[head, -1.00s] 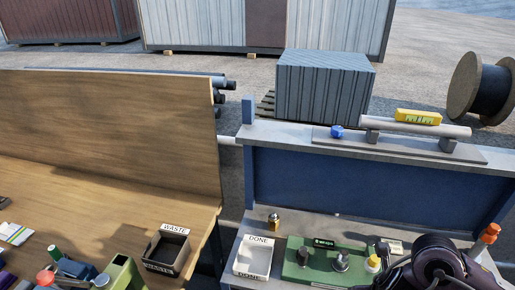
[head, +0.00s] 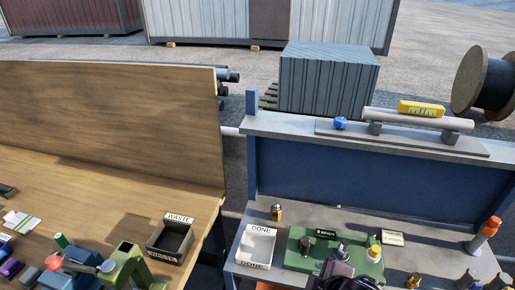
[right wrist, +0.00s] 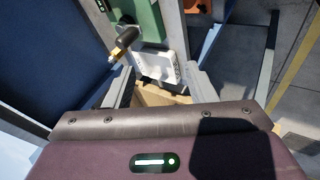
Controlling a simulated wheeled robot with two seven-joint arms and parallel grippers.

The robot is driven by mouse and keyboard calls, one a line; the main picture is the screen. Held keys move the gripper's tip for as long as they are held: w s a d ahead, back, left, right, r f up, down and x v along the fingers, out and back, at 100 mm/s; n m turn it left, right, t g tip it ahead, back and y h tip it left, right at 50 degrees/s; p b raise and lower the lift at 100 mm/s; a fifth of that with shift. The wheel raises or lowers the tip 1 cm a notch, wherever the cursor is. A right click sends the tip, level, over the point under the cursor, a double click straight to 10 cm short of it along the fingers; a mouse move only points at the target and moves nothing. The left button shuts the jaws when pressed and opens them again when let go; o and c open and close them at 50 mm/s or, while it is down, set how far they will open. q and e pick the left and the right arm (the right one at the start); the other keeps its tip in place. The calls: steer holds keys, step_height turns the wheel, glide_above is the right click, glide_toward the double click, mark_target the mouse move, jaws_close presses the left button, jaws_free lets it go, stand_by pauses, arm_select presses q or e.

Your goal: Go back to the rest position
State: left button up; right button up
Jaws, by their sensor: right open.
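My right arm (head: 345,283) shows as a dark shape at the bottom edge of the head view, in front of the green valve block; its fingertips cannot be made out there. In the right wrist view my right gripper (right wrist: 162,88) is open, its two grey fingers apart with nothing held. The white DONE tray (right wrist: 160,66) appears beyond the fingers; it also shows in the head view (head: 257,246). The green valve block (head: 320,240) has dark knobs and a yellow-topped fitting. My left gripper is not in view.
A black WASTE bin (head: 170,240) stands on the wooden bench (head: 120,185), with several tools at its lower left. A brass fitting (head: 277,212) stands behind the DONE tray. An orange-capped bottle (head: 484,236) and several brass pieces are at the right. A blue panel (head: 370,178) stands behind.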

steer(key=s+d+f+m+g+h, duration=0.1)
steer(key=s+d+f+m+g, duration=0.5)
steer(key=m, duration=0.7)
steer(key=s+f+n+t+b, duration=0.1)
steer(key=s+f+b, duration=0.1)
steer(key=f, duration=1.3)
steer(key=s+f+b, duration=0.1)
steer(key=s+f, duration=0.1)
steer(key=f, duration=1.3)
steer(key=s+d+f+b, duration=0.1)
steer(key=s+d+f, duration=0.1)
steer(key=s+f, duration=0.7)
steer(key=s+d+f+g+b, duration=0.1)
steer(key=s+d+f, duration=0.1)
steer(key=s+f, duration=0.8)
step_height(320, 180, down, 2)
steer(key=shift+s+f, duration=0.1)
steer(key=shift+s, duration=0.15)
steer(key=shift+c, duration=0.5)
